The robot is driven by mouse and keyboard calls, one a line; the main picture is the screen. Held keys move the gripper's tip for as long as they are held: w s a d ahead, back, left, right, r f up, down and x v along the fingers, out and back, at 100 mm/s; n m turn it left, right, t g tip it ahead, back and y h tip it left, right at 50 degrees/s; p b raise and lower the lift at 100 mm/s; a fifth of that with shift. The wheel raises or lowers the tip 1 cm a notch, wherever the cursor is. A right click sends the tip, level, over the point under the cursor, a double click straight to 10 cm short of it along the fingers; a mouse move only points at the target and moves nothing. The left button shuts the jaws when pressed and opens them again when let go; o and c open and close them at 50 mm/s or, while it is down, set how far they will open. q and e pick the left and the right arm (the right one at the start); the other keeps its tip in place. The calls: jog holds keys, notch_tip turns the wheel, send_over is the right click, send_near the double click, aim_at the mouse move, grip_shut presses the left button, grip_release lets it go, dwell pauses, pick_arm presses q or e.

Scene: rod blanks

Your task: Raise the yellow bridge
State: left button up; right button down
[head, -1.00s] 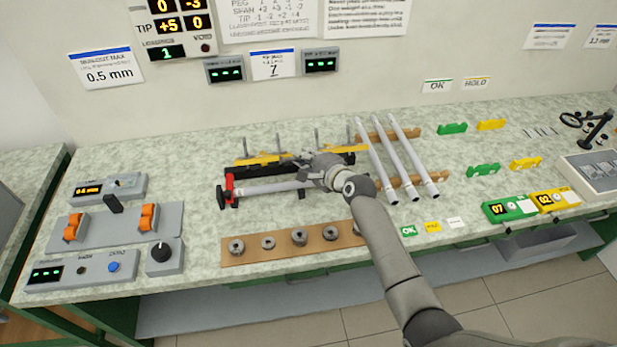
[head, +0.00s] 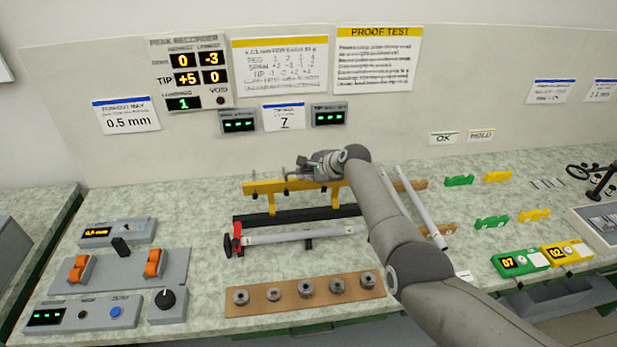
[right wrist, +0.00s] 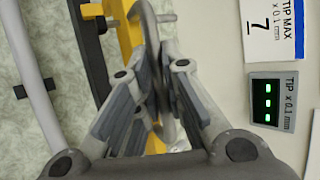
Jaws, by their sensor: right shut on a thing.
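The yellow bridge (head: 262,187) is a long bar behind the rod stand in the head view. It stands up above a black rail (head: 290,215) on yellow legs. In the right wrist view, the bridge (right wrist: 125,35) runs behind the finger linkages. A pale rod (head: 305,235) lies in front of the rail, its left end at a red and black clamp (head: 237,240). My left gripper is not in view.
A brown board (head: 260,302) with several round weights lies in front of the rod. More pale rods (head: 418,205) lie on wooden supports at right, partly behind my right arm. Control boxes (head: 120,285) stand at left. Displays and notices are on the back wall.

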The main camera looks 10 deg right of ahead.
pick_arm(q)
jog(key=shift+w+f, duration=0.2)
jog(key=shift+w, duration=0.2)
pick_arm(e)
jog(key=shift+w+f, duration=0.15)
jog(key=shift+w, duration=0.4)
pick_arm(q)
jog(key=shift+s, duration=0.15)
pick_arm(e)
jog(key=c, duration=1.5)
grip_release()
jog(key=shift+c, duration=0.2)
jog(key=shift+s+d+r, duration=0.3)
jog(key=shift+r, duration=0.2)
jog(key=v, duration=1)
jog(key=shift+s+r, duration=0.2)
jog(key=shift+s, duration=0.1)
